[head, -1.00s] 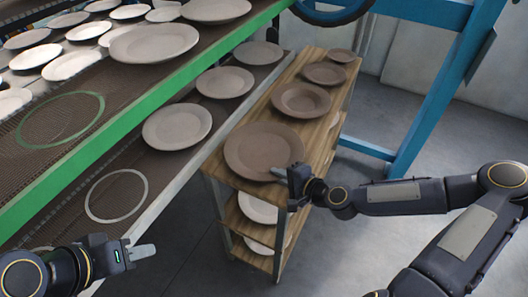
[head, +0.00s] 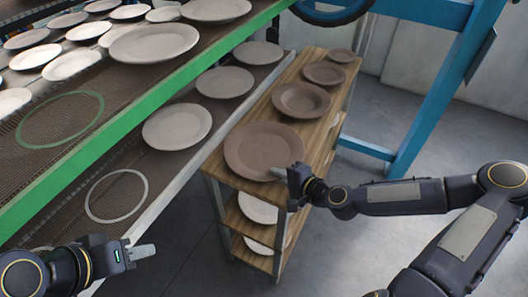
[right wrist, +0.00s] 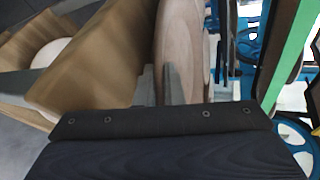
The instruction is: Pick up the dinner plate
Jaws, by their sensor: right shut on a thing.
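The dinner plate (head: 262,150) is a large brown disc lying flat on the near end of the wooden shelf's top. It is the largest of several brown dishes in a row there. My right gripper (head: 284,174) is at the plate's near right rim, shut on the rim. In the right wrist view the plate (right wrist: 172,40) shows edge-on in front of the fingers (right wrist: 188,84). Any gap under the plate cannot be made out. My left gripper (head: 142,252) is low at the left, away from the plate, and holds nothing visible; its finger gap is unclear.
The wooden shelf (head: 222,190) holds other brown dishes (head: 301,100) behind the plate and paler plates (head: 258,208) below. A green-edged rack (head: 130,120) with pale plates and drawn rings runs along the left. A blue frame (head: 440,85) stands behind. Open floor lies at right.

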